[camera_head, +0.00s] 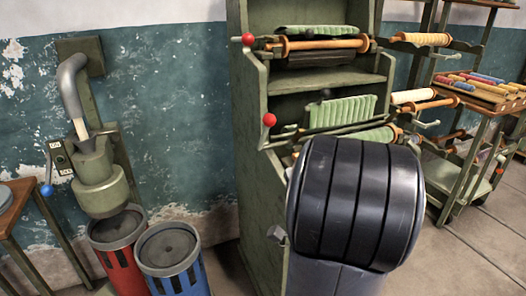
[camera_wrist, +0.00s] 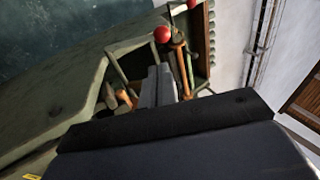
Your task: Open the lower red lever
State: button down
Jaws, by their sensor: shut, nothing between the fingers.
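The lower red lever (camera_head: 268,120) is a red ball on a short metal arm at the left front edge of the green machine (camera_head: 250,160). An upper red lever (camera_head: 248,39) sits above it, beside a wooden roller. In the wrist view a nearer red ball (camera_wrist: 162,34), apparently the lower lever's, stands just beyond my gripper (camera_wrist: 159,78). The second red ball (camera_wrist: 192,4) is cut by the top edge. My gripper's grey fingers are together, with nothing between them and a visible gap to the ball. In the head view my dark arm hides the gripper.
A green hopper (camera_head: 100,180) with a blue-knobbed lever (camera_head: 46,190) stands at the left, above a red bin (camera_head: 122,270) and a blue bin (camera_head: 190,283). A cart (camera_head: 455,180) with coloured rolls is at the right. Bare floor (camera_head: 480,255) shows at lower right.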

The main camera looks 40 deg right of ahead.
jog(key=p, duration=0.3)
send_near(271, 123)
jog(key=x, duration=0.6)
jog(key=shift+w+d+f, duration=0.25)
jog(key=shift+w, duration=0.2)
jog(key=shift+w+d+r+b, duration=0.1)
jog(key=shift+w+r+b, duration=0.3)
jog(key=shift+w+r, duration=0.2)
jog(key=shift+r, duration=0.2)
jog(key=shift+f, duration=0.1)
